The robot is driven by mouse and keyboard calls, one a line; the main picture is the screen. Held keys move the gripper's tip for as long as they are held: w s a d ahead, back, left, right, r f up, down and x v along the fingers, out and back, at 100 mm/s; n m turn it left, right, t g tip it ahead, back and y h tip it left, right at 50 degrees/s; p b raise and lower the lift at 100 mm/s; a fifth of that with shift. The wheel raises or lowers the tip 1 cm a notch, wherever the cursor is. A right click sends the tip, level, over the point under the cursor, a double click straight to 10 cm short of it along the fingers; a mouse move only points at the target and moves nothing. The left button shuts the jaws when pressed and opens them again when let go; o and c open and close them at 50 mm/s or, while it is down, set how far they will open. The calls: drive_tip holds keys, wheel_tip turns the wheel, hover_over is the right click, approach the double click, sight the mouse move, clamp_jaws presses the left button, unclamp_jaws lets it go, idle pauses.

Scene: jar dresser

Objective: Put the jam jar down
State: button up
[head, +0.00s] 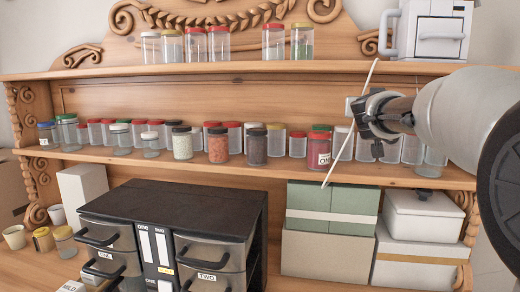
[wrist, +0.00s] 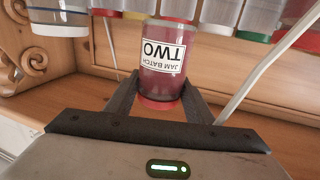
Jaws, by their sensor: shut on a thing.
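In the wrist view, which shows things upside down, a jam jar (wrist: 168,82) has red contents, a red lid and a white label reading JAM BATCH TWO. My gripper (wrist: 155,98) has one finger on each side of it near the lid and is shut on it. In the head view my gripper (head: 372,112) is in front of the middle shelf's right part. A red, labelled jar (head: 318,148) shows to its left; I cannot tell whether it is the same jar.
The middle shelf (head: 250,172) holds a long row of lidded jars. Empty clear jars (head: 411,151) stand behind my gripper. A thin white rod (head: 338,150) crosses before the shelf. Green boxes (head: 352,205), a white box (head: 422,212) and black drawers (head: 170,215) stand below.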

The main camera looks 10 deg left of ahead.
drive_tip(key=shift+s+f, duration=0.1)
drive_tip(key=shift+s, duration=0.15)
wheel_tip(320, 180, down, 10)
drive_tip(key=b, duration=0.3)
drive_tip(key=shift+r, duration=0.25)
drive_tip(key=shift+b, duration=0.3)
drive_tip(key=shift+f, duration=0.2)
drive_tip(key=o, duration=1.5)
